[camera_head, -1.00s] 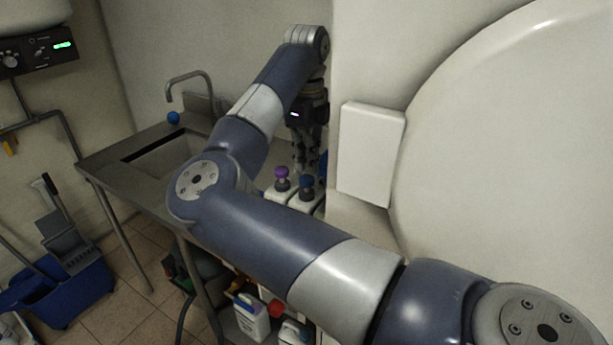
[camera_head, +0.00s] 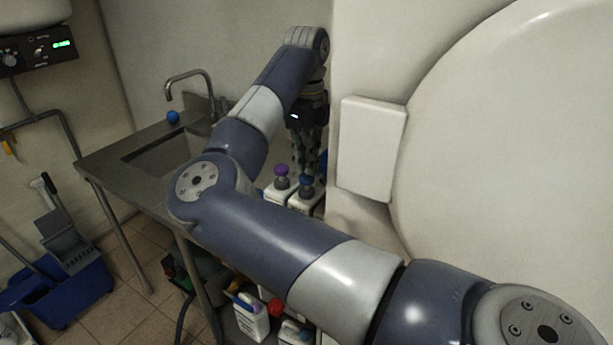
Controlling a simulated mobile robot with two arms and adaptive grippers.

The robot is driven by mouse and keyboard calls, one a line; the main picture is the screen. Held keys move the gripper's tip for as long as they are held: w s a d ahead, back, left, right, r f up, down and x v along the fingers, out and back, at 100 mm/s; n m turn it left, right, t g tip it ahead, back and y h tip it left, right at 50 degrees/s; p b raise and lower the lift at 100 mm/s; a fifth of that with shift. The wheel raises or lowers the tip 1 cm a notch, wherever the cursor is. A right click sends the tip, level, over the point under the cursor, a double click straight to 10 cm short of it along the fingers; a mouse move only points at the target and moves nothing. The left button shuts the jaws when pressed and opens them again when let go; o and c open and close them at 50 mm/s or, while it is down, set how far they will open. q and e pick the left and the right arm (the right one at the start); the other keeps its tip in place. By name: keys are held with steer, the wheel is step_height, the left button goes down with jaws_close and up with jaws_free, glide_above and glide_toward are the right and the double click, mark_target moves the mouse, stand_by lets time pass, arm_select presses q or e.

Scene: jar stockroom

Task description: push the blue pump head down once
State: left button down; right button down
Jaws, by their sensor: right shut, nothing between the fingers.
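The blue pump head (camera_head: 306,181) tops a white bottle (camera_head: 303,201) behind my right arm. A second bottle with a purple pump head (camera_head: 281,171) stands just to its left. My right gripper (camera_head: 307,168) points down, shut and empty, with its fingertips right at the top of the blue pump head. I cannot tell whether they touch it. My arm hides the lower part of the bottles. My left gripper is out of view.
A metal sink counter (camera_head: 112,160) with a tap (camera_head: 190,76) lies to the left. A white wall box (camera_head: 371,149) and a large round white surface are close on the right. Bottles stand on a shelf below, and a blue mop bucket (camera_head: 62,292) is on the floor.

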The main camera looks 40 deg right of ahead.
mark_target(306, 175)
steer(key=shift+f+b, duration=1)
steer(key=shift+f, duration=0.3)
steer(key=shift+r, duration=0.1)
steer(key=shift+r+p, duration=0.85)
steer(key=shift+r, duration=0.8)
steer(key=shift+r, duration=0.1)
step_height(306, 175, up, 6)
steer(key=p, duration=0.3)
steer(key=shift+a+f, duration=0.1)
steer(key=shift+f, duration=0.1)
